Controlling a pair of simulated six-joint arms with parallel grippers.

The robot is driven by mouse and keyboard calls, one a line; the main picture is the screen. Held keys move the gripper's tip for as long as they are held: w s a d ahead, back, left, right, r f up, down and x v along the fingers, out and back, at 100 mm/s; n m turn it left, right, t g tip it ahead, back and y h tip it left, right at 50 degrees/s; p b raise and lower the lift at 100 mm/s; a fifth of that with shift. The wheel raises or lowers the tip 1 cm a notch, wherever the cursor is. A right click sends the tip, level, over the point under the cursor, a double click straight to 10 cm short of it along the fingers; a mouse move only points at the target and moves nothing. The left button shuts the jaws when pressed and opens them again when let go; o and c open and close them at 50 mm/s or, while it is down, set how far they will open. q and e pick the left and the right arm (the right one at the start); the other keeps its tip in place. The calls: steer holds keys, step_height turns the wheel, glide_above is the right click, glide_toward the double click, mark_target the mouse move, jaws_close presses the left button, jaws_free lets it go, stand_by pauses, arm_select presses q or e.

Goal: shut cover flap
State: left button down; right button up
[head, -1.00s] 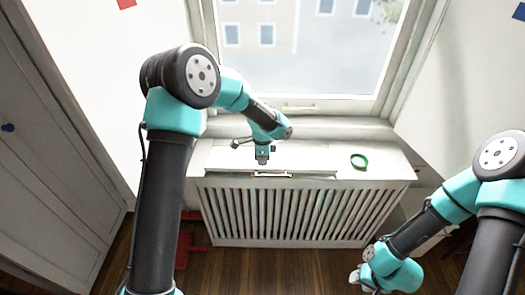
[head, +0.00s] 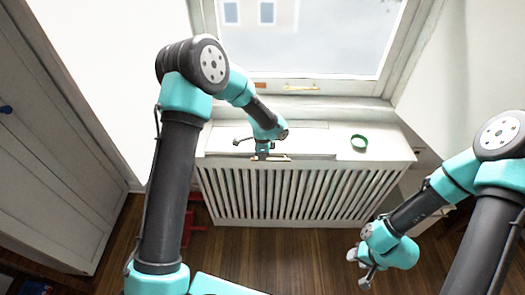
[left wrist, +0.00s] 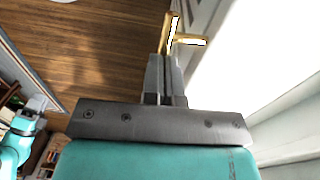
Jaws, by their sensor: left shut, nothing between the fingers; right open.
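The cover flap (head: 308,139) is a pale panel in the top of the white radiator cover under the window. It lies nearly flush, with a thin line along its front edge; I cannot tell whether it is fully down. A brass handle (head: 283,159) sits at its front edge. My left gripper (head: 262,157) is shut and empty, pointing down at the handle. In the left wrist view its fingers (left wrist: 167,57) are closed, with the brass handle (left wrist: 188,41) just beyond the tips; contact is unclear. My right gripper (head: 360,268) is open and empty, low at right, in front of the cover.
A green ring (head: 359,142) lies on the cover top (head: 386,143), right of the flap. The slatted front (head: 290,195) faces the wooden floor. A red object (head: 195,235) stands on the floor at left. A grey cabinet (head: 60,170) is at far left. The window sill is behind.

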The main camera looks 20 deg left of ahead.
arm_select(q)
steer(key=f, duration=0.2)
steer(key=s+f, duration=0.1)
steer(key=f, duration=0.2)
steer(key=shift+d, duration=0.1)
steer(key=shift+f, duration=0.1)
step_height(320, 180, up, 15)
steer(key=s, duration=0.2)
steer(key=shift+s+d+f, duration=0.2)
steer(key=shift+d, duration=0.15)
stand_by(0.4)
steer(key=s+a+f+n+h, duration=0.1)
steer(key=s+a+f+n, duration=0.1)
steer(key=s+f+n, duration=0.6)
steer(key=s+a+f+n+t+h, duration=0.1)
steer(key=s+a+f+n+h, duration=0.1)
steer(key=s+f+n, duration=0.6)
steer(key=s+f, duration=0.4)
steer(key=s, duration=0.3)
steer(key=shift+a+n+t+h, duration=0.25)
steer(key=shift+n+t+h, duration=0.05)
steer(key=shift+n, duration=0.1)
